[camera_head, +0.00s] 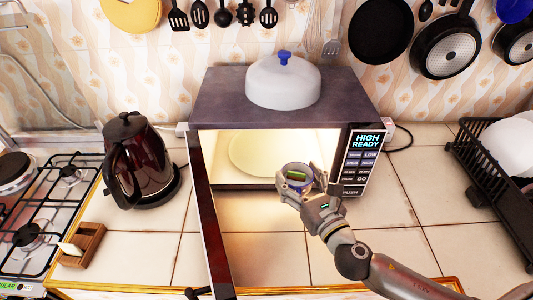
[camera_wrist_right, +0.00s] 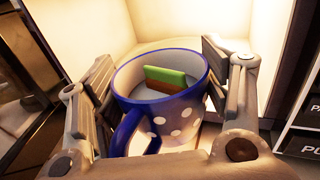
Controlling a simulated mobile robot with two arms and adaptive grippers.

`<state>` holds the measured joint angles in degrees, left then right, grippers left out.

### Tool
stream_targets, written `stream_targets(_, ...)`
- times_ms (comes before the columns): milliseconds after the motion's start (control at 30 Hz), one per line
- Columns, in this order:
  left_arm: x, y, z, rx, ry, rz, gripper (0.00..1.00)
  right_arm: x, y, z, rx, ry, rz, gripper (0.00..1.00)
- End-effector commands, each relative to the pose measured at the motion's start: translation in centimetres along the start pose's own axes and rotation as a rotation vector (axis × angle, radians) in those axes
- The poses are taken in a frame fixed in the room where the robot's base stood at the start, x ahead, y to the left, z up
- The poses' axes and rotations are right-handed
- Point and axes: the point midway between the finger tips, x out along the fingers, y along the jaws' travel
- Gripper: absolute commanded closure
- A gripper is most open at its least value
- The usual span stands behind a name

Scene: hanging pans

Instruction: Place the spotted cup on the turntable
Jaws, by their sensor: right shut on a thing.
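The round turntable (camera_head: 252,152) lies inside the lit microwave, behind the cup, and is empty. A small grey tip at the door's lower end may be my left gripper (camera_head: 198,292).
The microwave (camera_head: 225,100) has its door (camera_head: 208,220) swung open on the left and its control panel (camera_head: 364,160) on the right. A white lid (camera_head: 284,84) sits on top. A dark kettle (camera_head: 136,160) stands left, a dish rack (camera_head: 490,180) right.

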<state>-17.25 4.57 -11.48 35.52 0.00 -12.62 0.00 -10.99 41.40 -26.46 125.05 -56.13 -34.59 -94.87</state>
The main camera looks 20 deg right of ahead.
Motion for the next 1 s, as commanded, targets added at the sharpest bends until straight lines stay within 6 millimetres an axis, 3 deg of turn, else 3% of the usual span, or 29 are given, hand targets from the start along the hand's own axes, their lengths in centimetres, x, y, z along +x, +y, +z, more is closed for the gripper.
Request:
stream_targets(267, 0.1, 0.0, -0.1, 0.000, 0.001, 0.000, 0.35, 2.7, -0.8, 0.2, 0.001, -0.007, 0.002, 0.64)
stream_targets(800, -1.6, -0.1, -0.3, 0.000, 0.002, -0.001, 0.35, 13.3, -0.7, 0.3, 0.001, -0.006, 0.003, 0.64)
stream_targets(1000, -1.6, -0.1, -0.3, 0.000, 0.002, -0.001, 0.35, 15.2, -0.7, 0.1, 0.000, -0.004, 0.003, 0.64)
